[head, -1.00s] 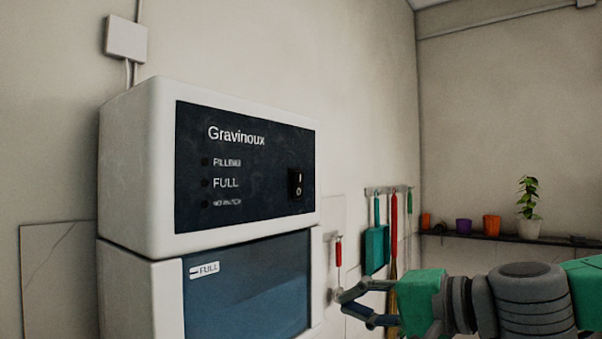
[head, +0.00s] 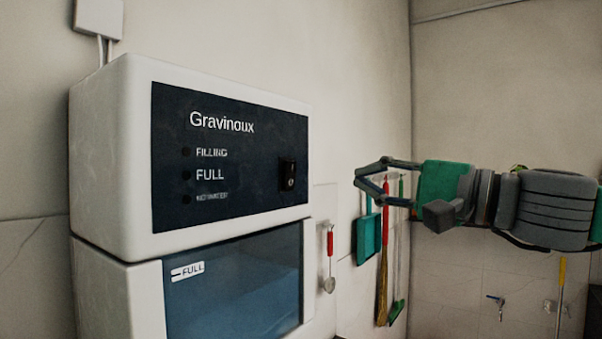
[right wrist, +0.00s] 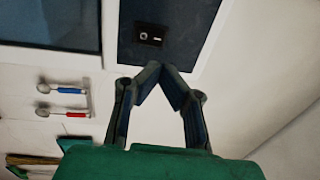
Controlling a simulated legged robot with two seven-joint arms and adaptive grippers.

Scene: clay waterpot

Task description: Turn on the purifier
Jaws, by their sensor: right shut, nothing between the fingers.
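The purifier (head: 95,160) is a white wall unit with a dark front panel (head: 235,135) marked "Gravinoux". A black rocker switch (head: 288,175) sits at the panel's right side, and no indicator light beside the labels looks lit. In the right wrist view the switch (right wrist: 150,35) lies ahead of the fingertips. My right gripper (head: 358,176) is to the right of the switch in the head view, apart from it. In the right wrist view the fingertips (right wrist: 160,67) meet with nothing between them. My left gripper is not in view.
A red-handled ladle (head: 329,255) hangs below and right of the purifier. A teal dustpan (head: 368,238) and brushes hang on the wall behind my right gripper. A tap (head: 497,305) is on the far wall. The space between gripper and panel looks clear.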

